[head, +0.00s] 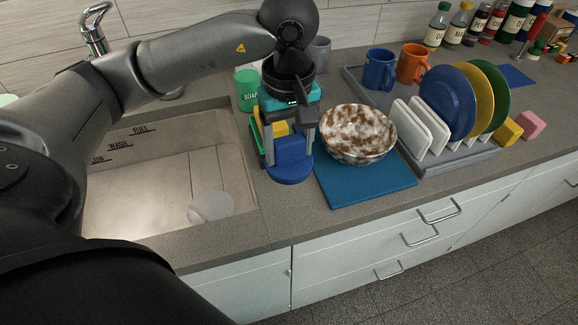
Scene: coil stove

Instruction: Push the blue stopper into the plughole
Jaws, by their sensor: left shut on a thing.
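My left gripper (289,147) points down over the counter strip between the sink and the blue mat. Its two fingers are shut on the blue stopper (290,170), which has a wide rounded lower part. I cannot tell whether the stopper touches the counter. The sink (150,185) lies to the left of the gripper, with dark level marks on its back wall. A pale round patch, which looks like the plughole (211,207), shows on the sink floor near its front right corner, apart from the stopper. My right gripper is out of view.
A brown and white bowl (358,131) stands on the blue mat (370,188), close right of the gripper. A green soap cup (247,90) and yellow and green items (271,127) are behind it. A dish rack (470,157) with plates is farther right.

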